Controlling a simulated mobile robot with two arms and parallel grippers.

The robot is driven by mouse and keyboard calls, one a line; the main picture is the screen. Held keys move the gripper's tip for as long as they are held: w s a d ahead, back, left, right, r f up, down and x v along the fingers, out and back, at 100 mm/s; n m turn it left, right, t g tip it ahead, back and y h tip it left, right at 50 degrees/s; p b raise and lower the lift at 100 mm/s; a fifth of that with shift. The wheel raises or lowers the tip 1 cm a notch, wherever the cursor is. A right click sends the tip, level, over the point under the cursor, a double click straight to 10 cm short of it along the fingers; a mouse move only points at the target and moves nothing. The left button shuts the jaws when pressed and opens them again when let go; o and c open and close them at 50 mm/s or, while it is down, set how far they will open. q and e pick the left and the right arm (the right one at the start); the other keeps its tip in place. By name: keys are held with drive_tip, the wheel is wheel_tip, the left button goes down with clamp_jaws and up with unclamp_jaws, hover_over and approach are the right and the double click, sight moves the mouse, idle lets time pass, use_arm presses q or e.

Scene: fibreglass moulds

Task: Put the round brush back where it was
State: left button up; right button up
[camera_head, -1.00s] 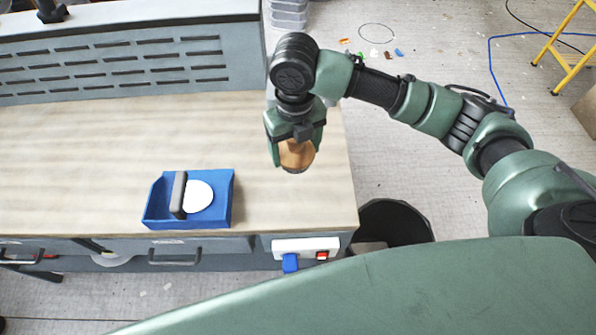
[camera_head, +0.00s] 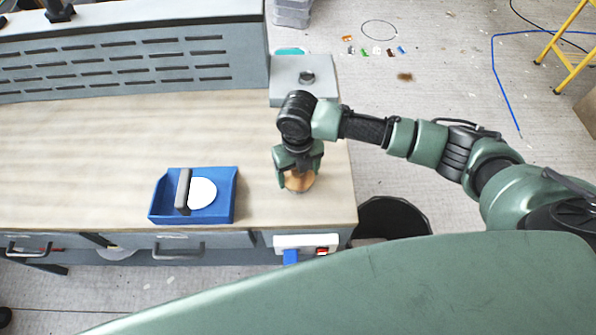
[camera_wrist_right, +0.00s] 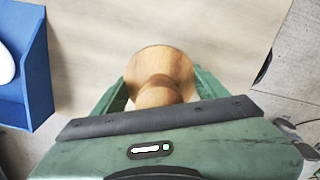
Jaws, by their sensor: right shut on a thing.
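The round brush (camera_head: 299,181) has a light wooden body with a knob-like top. My right gripper (camera_head: 298,176) is shut on it at the right end of the workbench, near the front edge. The brush is upright and low over the bench top; I cannot tell whether it touches the wood. In the right wrist view the brush (camera_wrist_right: 160,75) shows its round wooden disc and knob between the green fingers (camera_wrist_right: 160,88). Its underside is hidden. My left gripper is not in view.
A blue tray (camera_head: 228,207) with a white disc and a grey-handled tool stands left of the brush. A grey plate (camera_head: 290,88) with a dark knob lies at the bench's back right. A black bin (camera_head: 405,213) stands beyond the right edge. The bench between is clear.

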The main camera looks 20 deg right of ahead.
drive_tip(key=shift+f, duration=0.15)
drive_tip(key=o, duration=1.3)
drive_tip(key=shift+r, duration=0.65)
wheel_tip(320, 180, up, 11)
drive_tip(key=b, duration=0.3)
